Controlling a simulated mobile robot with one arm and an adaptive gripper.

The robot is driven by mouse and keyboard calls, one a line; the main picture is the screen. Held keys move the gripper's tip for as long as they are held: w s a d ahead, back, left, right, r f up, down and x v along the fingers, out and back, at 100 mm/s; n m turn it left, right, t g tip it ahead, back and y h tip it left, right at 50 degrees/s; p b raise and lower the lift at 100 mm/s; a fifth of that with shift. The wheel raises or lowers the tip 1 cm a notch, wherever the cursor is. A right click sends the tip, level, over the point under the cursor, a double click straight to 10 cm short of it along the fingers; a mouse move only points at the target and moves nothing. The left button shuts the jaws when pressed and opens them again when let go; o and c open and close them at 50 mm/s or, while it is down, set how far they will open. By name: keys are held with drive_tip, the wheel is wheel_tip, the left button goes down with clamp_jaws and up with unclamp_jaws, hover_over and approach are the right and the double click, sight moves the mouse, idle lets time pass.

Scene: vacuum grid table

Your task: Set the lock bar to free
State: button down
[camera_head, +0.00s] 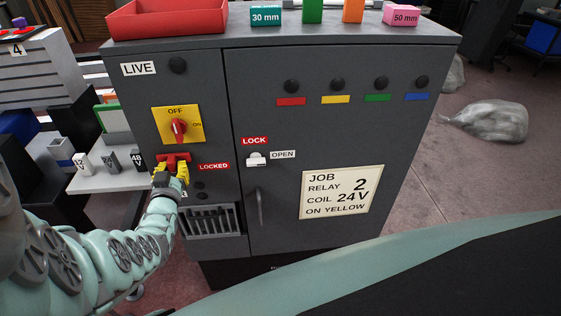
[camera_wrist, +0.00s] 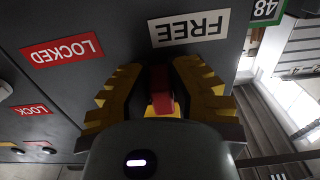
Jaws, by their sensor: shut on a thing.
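The red lock bar (camera_head: 175,158) is on the front of the grey cabinet, below the yellow OFF/ON switch plate (camera_head: 167,124). My gripper (camera_head: 172,171) is at the bar, its yellow fingers closed on the bar's red part. In the wrist view the red lock bar (camera_wrist: 161,86) shows between the two yellow fingers of my gripper (camera_wrist: 160,100). The white FREE label (camera_wrist: 189,28) is upside down there, just beyond the bar. The red LOCKED label (camera_wrist: 62,50) is to the left; it also shows right of the bar in the head view (camera_head: 214,166). The bar's exact setting is partly hidden by my fingers.
The red rotary switch (camera_head: 179,127) sits close above my gripper. A small white LOCK/OPEN latch (camera_head: 257,159) and a door handle (camera_head: 259,207) are to the right. A vent slot (camera_head: 213,221) is below. A side shelf (camera_head: 105,179) with small labelled blocks stands at the left.

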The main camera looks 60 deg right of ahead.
drive_tip(key=shift+f, duration=0.15)
drive_tip(key=c, duration=0.9)
unclamp_jaws()
drive_tip(key=shift+d, duration=0.1)
drive_tip(key=shift+o, duration=0.2)
drive_tip(key=shift+s+r, duration=0.15)
drive_tip(key=shift+r, duration=0.05)
drive_tip(key=shift+s+a+f, duration=0.1)
drive_tip(key=shift+s+a, duration=0.1)
drive_tip(key=shift+a, duration=0.05)
drive_tip(key=v, duration=1.1)
drive_tip(key=shift+a, duration=0.1)
